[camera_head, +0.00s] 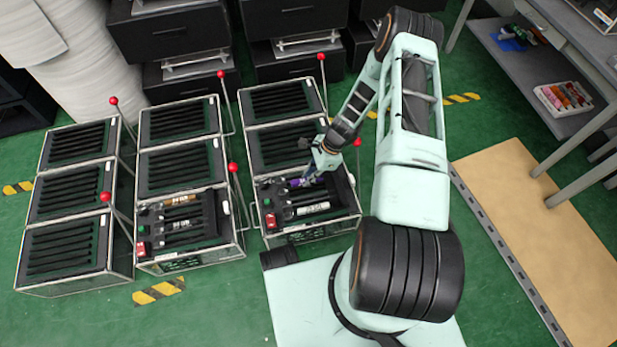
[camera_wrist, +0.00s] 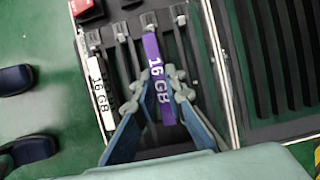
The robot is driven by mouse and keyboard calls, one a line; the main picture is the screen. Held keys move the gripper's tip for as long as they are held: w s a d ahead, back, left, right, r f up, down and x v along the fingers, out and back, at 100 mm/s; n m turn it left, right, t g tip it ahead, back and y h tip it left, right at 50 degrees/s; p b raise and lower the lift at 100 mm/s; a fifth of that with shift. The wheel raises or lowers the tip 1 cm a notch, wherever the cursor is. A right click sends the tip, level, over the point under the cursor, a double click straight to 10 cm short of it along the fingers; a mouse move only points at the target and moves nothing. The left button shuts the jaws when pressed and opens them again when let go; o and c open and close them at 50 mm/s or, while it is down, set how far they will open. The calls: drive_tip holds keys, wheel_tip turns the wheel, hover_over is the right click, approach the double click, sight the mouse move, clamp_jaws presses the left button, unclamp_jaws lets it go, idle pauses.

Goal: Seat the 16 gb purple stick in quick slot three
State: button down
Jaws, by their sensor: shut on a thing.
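The purple stick (camera_wrist: 151,48), marked 16 GB, lies lengthwise between the fingers of my gripper (camera_wrist: 161,88) in the wrist view. The fingers are shut on it from both sides. In the head view my gripper (camera_head: 312,177) is over the front unit of the right-hand rack (camera_head: 312,233), and the purple stick (camera_head: 296,183) shows beside the fingertips. The stick lines up with the dark slots; I cannot tell whether it is down in one. A white stick (camera_wrist: 99,88), also marked 16 GB, sits in a slot to the left. Slot numbers are not readable.
A red switch (camera_wrist: 87,9) sits at the unit's corner. Red-knobbed levers (camera_head: 357,143) rise beside the racks. The middle rack's front unit holds a brown-orange stick (camera_head: 180,199) and a white stick (camera_head: 182,224). A bench with a tray (camera_head: 563,98) is at right.

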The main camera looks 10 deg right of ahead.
drive_tip(key=shift+f+b, duration=1.55)
drive_tip(key=shift+f, duration=0.15)
drive_tip(key=c, duration=1.9)
unclamp_jaws()
drive_tip(key=shift+r, duration=0.1)
drive_tip(key=v, duration=1.2)
